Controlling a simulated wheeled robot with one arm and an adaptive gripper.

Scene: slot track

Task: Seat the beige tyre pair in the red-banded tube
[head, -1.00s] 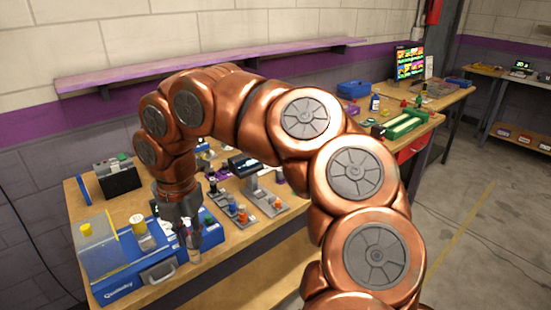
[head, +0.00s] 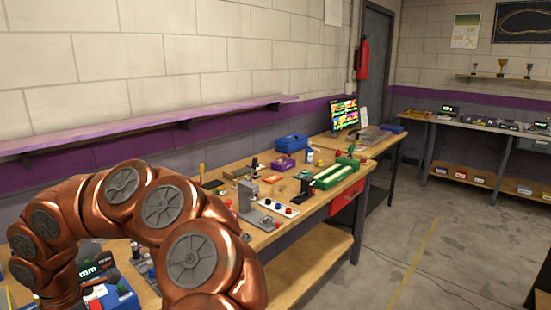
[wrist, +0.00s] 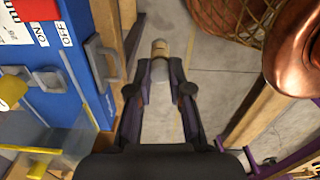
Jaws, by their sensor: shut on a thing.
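My gripper (wrist: 160,76) shows in the wrist view, its two dark fingers closed on a small beige, rounded piece (wrist: 159,49) at their tips. The piece looks like the beige tyre pair; its two tyres cannot be told apart. It is held over the grey floor, just past the table's front edge and right of the blue machine. In the head view my gripper is out of frame, below or behind my copper arm. I cannot make out a red-banded tube in either view.
The blue machine (wrist: 62,75) with a grey handle is at left in the wrist view; a wicker basket (wrist: 228,22) is at upper right. In the head view the workbench (head: 316,208) carries a grey stand (head: 246,200), a green-railed track (head: 334,176) and a blue box (head: 291,143).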

